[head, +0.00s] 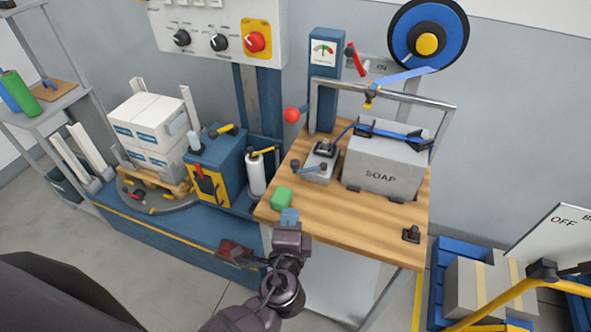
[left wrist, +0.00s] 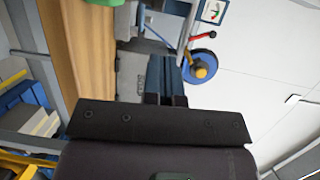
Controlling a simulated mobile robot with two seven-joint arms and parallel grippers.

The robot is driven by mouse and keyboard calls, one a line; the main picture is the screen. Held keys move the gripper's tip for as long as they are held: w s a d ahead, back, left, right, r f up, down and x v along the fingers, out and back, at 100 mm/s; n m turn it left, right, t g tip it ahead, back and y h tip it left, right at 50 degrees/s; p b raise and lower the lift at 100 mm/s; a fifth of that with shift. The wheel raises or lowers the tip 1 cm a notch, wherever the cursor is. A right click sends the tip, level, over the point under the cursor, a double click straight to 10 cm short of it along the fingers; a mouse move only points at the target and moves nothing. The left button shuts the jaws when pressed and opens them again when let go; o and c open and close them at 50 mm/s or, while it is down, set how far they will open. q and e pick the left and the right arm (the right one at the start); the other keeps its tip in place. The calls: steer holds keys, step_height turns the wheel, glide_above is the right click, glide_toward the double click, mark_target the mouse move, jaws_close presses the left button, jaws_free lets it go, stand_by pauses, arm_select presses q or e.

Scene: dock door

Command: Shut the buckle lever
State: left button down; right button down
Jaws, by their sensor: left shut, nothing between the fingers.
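A grey buckle block (head: 318,168) with a black clamp on top and a short grey-blue lever (head: 309,166) sits on the wooden bench, left of the grey SOAP box (head: 382,168). The lever's exact angle is too small to tell. A blue strap (head: 390,131) runs over the box toward the block. My left gripper (head: 289,216) is at the bench's front edge, in front of the buckle block and apart from it. Its blue fingers are shut and empty; they also show in the left wrist view (left wrist: 167,76). My right gripper is not in view.
A green block (head: 281,197) lies just beyond my left gripper on the bench (head: 400,232). A red-knobbed lever (head: 292,115) stands behind the buckle block. A metal frame (head: 448,130) arches over the box. The bench's front right is mostly clear, with a small black fitting (head: 411,235).

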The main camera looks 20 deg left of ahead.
mark_target(294, 167)
arm_select(q)
steer(key=p+x, duration=0.2)
steer(key=x, duration=1)
steer(key=shift+w+r, duration=0.1)
steer(key=shift+w, duration=0.1)
steer(key=shift+x, duration=0.8)
steer(key=shift+a, duration=0.1)
steer(key=shift+w, duration=0.1)
steer(key=shift+w+a, duration=0.1)
